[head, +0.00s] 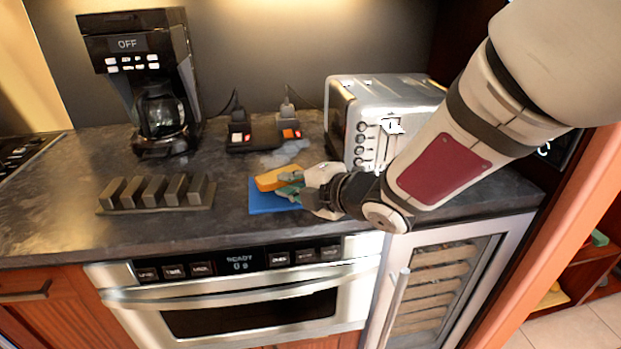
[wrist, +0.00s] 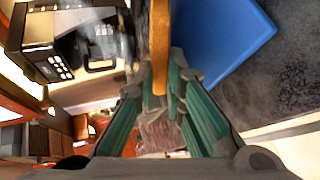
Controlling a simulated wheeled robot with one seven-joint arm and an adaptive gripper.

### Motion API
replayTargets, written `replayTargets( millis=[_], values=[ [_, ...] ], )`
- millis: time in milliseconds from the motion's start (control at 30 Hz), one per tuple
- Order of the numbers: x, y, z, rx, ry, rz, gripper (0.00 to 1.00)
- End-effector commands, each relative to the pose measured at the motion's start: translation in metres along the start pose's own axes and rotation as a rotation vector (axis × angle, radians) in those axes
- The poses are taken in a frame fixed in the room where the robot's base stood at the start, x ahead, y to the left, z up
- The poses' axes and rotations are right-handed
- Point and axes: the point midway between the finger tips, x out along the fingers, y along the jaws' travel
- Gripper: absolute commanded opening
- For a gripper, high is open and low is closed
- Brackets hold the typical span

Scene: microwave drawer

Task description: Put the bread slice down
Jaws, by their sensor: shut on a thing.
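The bread slice (head: 280,178) is orange-brown and held by my gripper (head: 292,188) just over a blue mat (head: 268,203) on the dark counter. In the wrist view the slice (wrist: 160,45) shows edge-on between the green fingers of my gripper (wrist: 168,88). The blue mat (wrist: 222,45) lies beside the slice in that view. I cannot tell whether the slice touches the mat. My gripper hides the mat's right part in the head view.
A silver toaster (head: 385,105) stands behind my gripper. A slotted rack (head: 155,192) is to the left, a coffee maker (head: 150,85) at back left, and a power strip (head: 262,135) behind. The drawer microwave (head: 240,295) is below the counter edge. Bare counter (head: 228,222) lies left of the mat.

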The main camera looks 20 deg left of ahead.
Motion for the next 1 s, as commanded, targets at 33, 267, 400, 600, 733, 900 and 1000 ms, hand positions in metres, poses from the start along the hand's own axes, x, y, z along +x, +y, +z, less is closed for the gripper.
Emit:
replayTargets(
  millis=[33, 267, 400, 600, 733, 900, 1000],
  values=[
    [0.000, 0.000, 0.000, 0.000, 0.000, 0.000, 0.00],
    [0.000, 0.000, 0.000, 0.000, 0.000, 0.000, 0.24],
    [0.000, 0.000, 0.000, 0.000, 0.000, 0.000, 0.24],
    [-0.004, 0.000, 0.000, 0.000, -0.001, 0.000, 0.24],
    [-0.017, 0.001, 0.001, 0.001, -0.003, 0.000, 0.24],
    [-0.036, 0.001, 0.001, 0.001, -0.002, 0.000, 0.24],
    [-0.046, 0.001, 0.001, 0.001, -0.002, 0.000, 0.24]
  ],
)
